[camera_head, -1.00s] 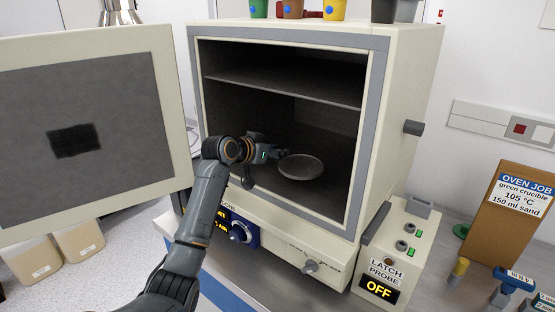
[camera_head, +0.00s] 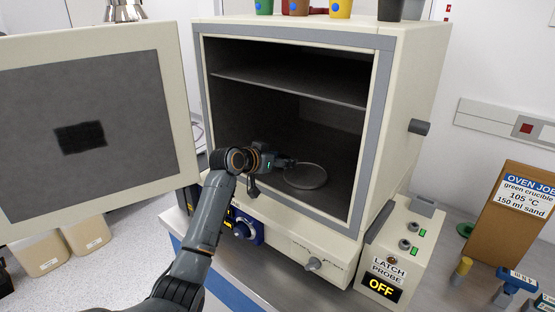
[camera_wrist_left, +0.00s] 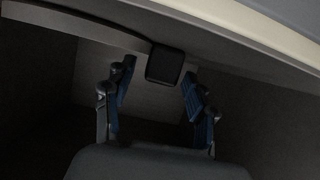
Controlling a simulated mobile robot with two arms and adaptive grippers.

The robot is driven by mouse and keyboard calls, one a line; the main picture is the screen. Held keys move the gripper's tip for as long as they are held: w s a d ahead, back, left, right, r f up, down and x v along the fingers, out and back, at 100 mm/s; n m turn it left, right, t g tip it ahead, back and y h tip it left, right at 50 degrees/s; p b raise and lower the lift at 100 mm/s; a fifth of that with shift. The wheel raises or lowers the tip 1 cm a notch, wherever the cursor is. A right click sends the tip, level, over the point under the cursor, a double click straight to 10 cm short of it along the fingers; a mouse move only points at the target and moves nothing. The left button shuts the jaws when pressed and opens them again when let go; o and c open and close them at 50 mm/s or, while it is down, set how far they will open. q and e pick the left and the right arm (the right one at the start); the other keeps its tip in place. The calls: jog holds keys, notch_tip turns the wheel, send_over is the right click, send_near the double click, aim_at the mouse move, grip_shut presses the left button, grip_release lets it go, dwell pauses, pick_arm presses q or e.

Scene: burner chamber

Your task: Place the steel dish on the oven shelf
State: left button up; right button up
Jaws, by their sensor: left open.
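The steel dish (camera_head: 306,178) is a shallow round dish, low in the oven chamber below the upper shelf (camera_head: 290,87). I cannot tell whether it touches the chamber floor. My left gripper (camera_head: 289,163) reaches in through the open front and is at the dish's left, rear edge. In the left wrist view its two blue-padded fingers (camera_wrist_left: 158,100) are spread apart. A dark rounded block (camera_wrist_left: 165,64) shows beyond them; I cannot tell what it is, nor make out the dish in that dark view. My right gripper is not in view.
The oven door (camera_head: 95,125) stands wide open at the left. The oven frame (camera_head: 372,130) borders the opening. A latch probe box (camera_head: 402,245) reading OFF stands at the right, near a brown job card (camera_head: 510,220). Coloured cups (camera_head: 300,7) stand on the oven top.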

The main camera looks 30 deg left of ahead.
pick_arm(q)
jog(key=b+v, duration=0.3)
jog(key=v, duration=0.9)
